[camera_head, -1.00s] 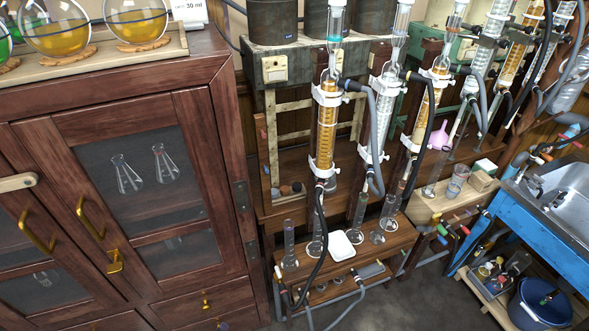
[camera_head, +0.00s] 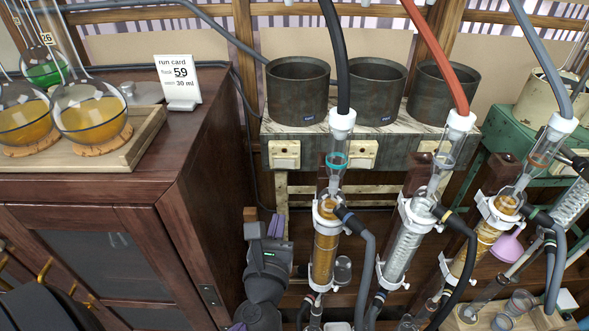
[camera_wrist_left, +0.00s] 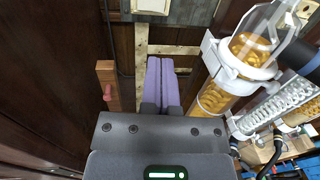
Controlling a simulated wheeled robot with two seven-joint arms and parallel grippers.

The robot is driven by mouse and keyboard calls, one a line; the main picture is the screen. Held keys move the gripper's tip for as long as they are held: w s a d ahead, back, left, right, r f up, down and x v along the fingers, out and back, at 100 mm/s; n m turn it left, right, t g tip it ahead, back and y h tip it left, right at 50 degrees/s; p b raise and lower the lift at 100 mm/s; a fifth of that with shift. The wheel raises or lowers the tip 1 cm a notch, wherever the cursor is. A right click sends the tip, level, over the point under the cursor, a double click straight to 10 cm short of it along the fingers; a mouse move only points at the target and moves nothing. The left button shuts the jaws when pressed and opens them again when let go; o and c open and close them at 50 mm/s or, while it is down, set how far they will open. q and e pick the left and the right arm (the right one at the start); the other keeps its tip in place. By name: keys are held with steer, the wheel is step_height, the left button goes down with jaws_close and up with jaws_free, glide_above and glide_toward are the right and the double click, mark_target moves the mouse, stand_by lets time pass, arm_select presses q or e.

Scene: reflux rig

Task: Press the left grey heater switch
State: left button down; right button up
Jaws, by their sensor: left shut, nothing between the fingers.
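The grey heater unit (camera_head: 310,146) stands at the back, with cream switches along its front. Its left switch (camera_head: 285,155) is at the left end, below the left dark pot. My left gripper (camera_head: 276,226) points up, below the left switch and apart from it. Its purple fingers are shut with nothing between them. In the left wrist view the fingertips (camera_wrist_left: 160,62) are together, and a cream switch plate (camera_wrist_left: 150,6) shows at the top edge, beyond them. My right gripper is not in view.
A glass condenser with amber coil (camera_head: 326,245) stands just right of my left gripper, with a grey hose (camera_head: 368,265) beside it. The wooden cabinet (camera_head: 195,205) is to the left. Further condensers (camera_head: 405,250) stand to the right. Dark pots (camera_head: 298,92) sit on the heater.

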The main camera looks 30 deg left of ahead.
arm_select(q)
steer(key=x, duration=1.4)
steer(key=shift+w+d, duration=0.1)
steer(key=shift+w, duration=0.1)
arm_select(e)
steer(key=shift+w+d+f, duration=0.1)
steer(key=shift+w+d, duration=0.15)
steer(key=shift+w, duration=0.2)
arm_select(q)
steer(key=shift+w+d+f+b, duration=0.15)
steer(key=shift+w+b, duration=0.05)
steer(key=shift+b, duration=0.2)
steer(key=shift+a+n, duration=0.25)
steer(key=shift+n, duration=0.15)
steer(key=shift+d, duration=0.1)
steer(key=shift+s, duration=0.25)
steer(key=p, duration=0.1)
glide_toward(292, 166)
steer(key=shift+d+v, duration=0.2)
steer(key=shift+v, duration=0.85)
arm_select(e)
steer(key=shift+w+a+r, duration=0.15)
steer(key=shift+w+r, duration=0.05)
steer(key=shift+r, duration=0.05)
arm_select(q)
steer(key=shift+w, duration=0.1)
